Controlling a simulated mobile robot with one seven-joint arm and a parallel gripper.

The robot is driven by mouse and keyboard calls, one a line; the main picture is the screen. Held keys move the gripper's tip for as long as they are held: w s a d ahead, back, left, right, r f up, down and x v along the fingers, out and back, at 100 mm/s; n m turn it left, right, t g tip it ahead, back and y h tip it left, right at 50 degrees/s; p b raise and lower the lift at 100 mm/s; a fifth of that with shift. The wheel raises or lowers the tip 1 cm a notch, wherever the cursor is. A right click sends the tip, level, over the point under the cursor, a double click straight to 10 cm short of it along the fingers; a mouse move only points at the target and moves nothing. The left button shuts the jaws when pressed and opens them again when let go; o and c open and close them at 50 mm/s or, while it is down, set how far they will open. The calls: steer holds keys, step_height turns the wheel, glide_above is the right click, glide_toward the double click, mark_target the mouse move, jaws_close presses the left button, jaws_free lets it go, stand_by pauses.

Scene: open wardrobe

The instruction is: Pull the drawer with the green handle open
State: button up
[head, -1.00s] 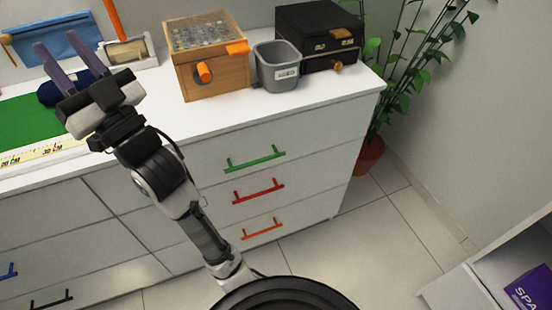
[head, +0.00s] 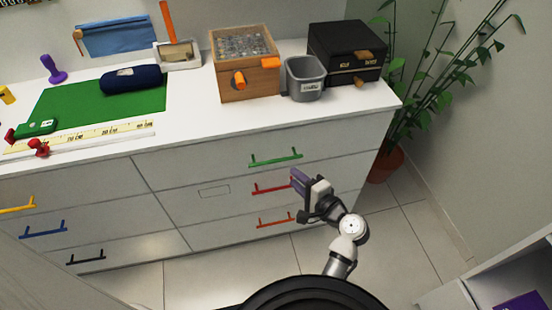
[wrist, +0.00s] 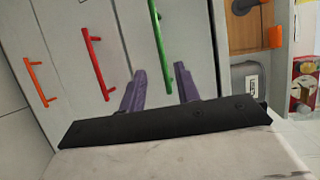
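The green handle (head: 275,159) is a bar on the top drawer (head: 345,143) of the right column of a white dresser. That drawer looks flush with the front. My gripper (head: 296,178) is in front of the dresser, just below and right of the green handle, near the right end of the red handle (head: 271,188). In the wrist view, the purple fingers of my gripper (wrist: 160,72) are apart with nothing held. The green handle (wrist: 157,38) runs between and beyond the fingertips there, and contact does not show.
An orange handle (head: 276,222) is lower down. A wooden box (head: 250,84), grey bin (head: 305,86) and black box (head: 345,65) stand on the dresser top (head: 190,118). A plant (head: 400,120) stands at its right. Floor in front is clear.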

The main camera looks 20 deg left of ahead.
mark_target(276, 162)
steer(key=p+x, duration=0.2)
steer(key=x, duration=0.8)
steer(key=shift+w+a, duration=0.15)
steer(key=shift+a, duration=0.2)
jaws_close()
